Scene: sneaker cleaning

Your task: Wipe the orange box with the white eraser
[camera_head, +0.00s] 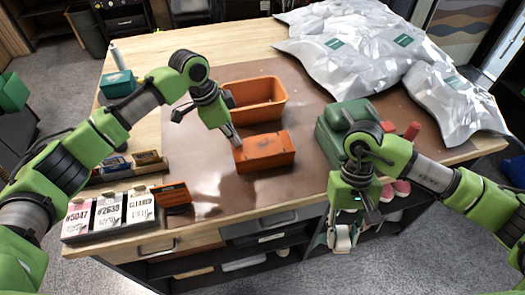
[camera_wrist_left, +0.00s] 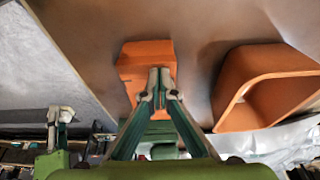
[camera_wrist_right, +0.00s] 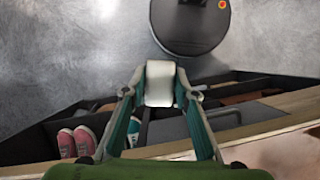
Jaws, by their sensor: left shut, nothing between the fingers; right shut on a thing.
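The orange box (camera_head: 268,153), small and block-like, sits on the brown mat in the head view. It also shows in the left wrist view (camera_wrist_left: 140,60). My left gripper (camera_head: 236,142) is shut and empty, with its tips at the box's upper left edge; whether they touch it I cannot tell. In the left wrist view my fingertips (camera_wrist_left: 158,84) hide part of the box. My right gripper (camera_head: 371,214) is in front of the table's front edge, pointing down. In the right wrist view it is shut on the white eraser (camera_wrist_right: 160,82).
A larger open orange bin (camera_head: 258,92) stands behind the box. A green case (camera_head: 345,118) is right of it, and silver bags (camera_head: 350,60) lie at the back right. Labelled boxes (camera_head: 108,214) stand front left. Pink shoes (camera_wrist_right: 75,142) are on a shelf below.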

